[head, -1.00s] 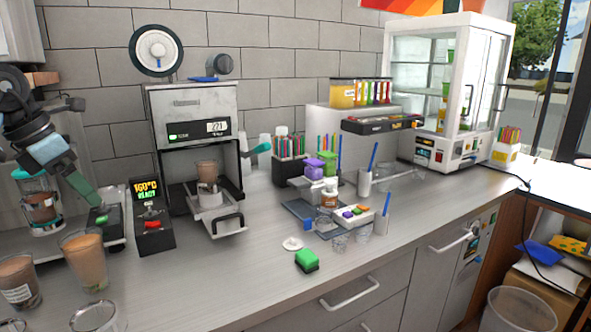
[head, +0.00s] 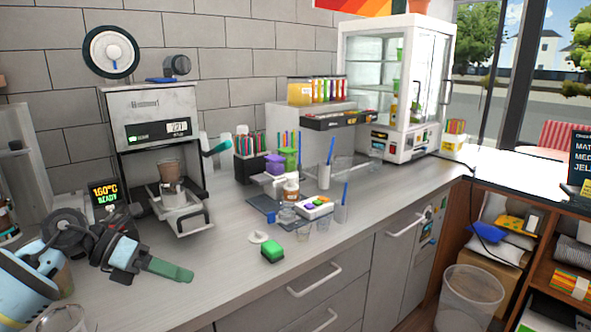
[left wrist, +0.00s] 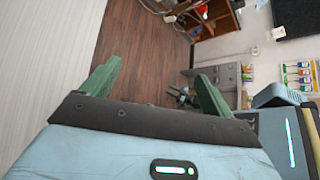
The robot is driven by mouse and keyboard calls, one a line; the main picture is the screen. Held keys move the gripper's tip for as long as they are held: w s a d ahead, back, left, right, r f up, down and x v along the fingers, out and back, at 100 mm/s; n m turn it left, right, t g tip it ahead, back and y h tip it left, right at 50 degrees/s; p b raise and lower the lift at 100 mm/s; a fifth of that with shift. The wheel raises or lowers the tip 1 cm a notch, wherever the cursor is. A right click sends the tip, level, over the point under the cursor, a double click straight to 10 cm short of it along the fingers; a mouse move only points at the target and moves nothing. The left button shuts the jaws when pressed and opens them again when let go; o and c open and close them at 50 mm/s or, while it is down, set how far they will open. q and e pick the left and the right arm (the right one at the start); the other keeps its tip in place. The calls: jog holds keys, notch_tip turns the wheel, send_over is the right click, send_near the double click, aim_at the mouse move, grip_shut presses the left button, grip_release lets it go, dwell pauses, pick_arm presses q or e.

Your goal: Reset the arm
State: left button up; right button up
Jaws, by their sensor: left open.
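My left gripper (head: 167,271) shows at the lower left of the head view, above the counter in front of the cup sealer (head: 155,130). Its green fingers point to the right. In the left wrist view the two green fingers (left wrist: 157,90) stand wide apart with nothing between them. The sealer holds a cup of brown drink (head: 170,170) in its pulled-out tray. The gripper is apart from the sealer and the cup. My right gripper is not in view.
A glass display case (head: 395,90) stands at the back. A bin (head: 470,298) stands on the floor at the right.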

pick_arm(q)
jog(key=s+d+f+n+t+h, duration=0.25)
jog(key=d+f+n+t, duration=0.35)
jog(key=n, duration=0.3)
jog(key=s+d+f+n+t+h, duration=0.25)
jog(key=f+n+t, duration=0.25)
jog(key=f+n, duration=0.3)
jog(key=s+a+f+n+t+y, duration=0.1)
jog(key=s+a+f+n+y, duration=0.1)
jog(key=s+f+n+y, duration=0.55)
jog(key=s+a+f+n+t+y, duration=0.15)
jog(key=s+f+n+y, duration=0.25)
jog(key=f+n, duration=0.55)
jog(key=s+a+f+n+g+y, duration=0.1)
jog(key=s+f+n+g, duration=0.2)
jog(key=s+f, duration=0.2)
jog(key=s+f+n+g+y, duration=0.2)
jog(key=s+f+n+g, duration=0.1)
jog(key=s, duration=0.9)
jog(key=shift+a+f+n+g, duration=0.35)
jog(key=shift+f+n, duration=0.15)
jog(key=shift+f, duration=0.4)
